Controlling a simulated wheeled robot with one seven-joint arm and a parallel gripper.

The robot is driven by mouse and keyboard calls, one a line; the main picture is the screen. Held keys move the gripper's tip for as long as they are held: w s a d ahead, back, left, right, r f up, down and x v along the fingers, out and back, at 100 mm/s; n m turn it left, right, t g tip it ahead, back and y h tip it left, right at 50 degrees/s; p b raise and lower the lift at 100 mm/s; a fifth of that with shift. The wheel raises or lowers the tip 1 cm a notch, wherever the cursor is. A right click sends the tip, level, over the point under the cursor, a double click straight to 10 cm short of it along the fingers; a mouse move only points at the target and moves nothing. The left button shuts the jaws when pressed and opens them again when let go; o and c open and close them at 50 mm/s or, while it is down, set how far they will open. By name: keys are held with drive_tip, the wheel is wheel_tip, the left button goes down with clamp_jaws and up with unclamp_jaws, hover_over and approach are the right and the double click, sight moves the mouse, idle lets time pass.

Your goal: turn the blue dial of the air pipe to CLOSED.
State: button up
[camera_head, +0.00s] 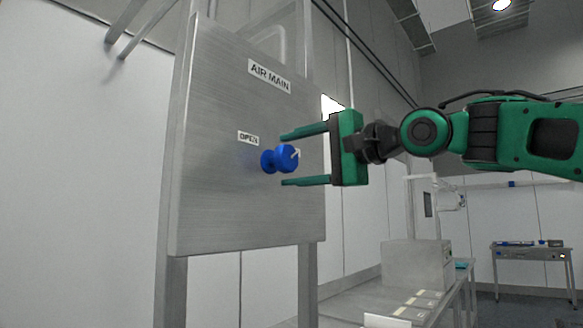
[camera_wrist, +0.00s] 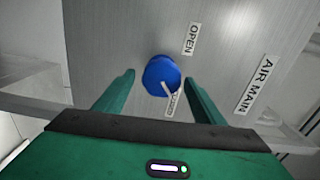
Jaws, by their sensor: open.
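The blue dial (camera_head: 285,158) sticks out from a brushed metal panel (camera_head: 225,205). My gripper (camera_head: 283,159) is open, with one finger above the dial and one below it, and gaps show on both sides. In the wrist view the dial (camera_wrist: 158,70) lies between the fingertips (camera_wrist: 160,78). Its white pointer runs to the lower right there, toward a small, partly covered label (camera_wrist: 171,105) that seems to read CLOSED. The OPEN label (camera_wrist: 191,39) stands away from the pointer. In the head view the pointer points up and right, away from the OPEN label (camera_head: 248,138).
An AIR MAIN label (camera_head: 269,76) is above the dial on the panel. A bench with a grey box (camera_head: 417,265) stands low to the right, with a small table (camera_head: 528,254) farther back. The panel around the dial is otherwise flat and clear.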

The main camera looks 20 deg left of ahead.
drive_tip(key=v, duration=0.8)
drive_tip(key=shift+d, duration=0.35)
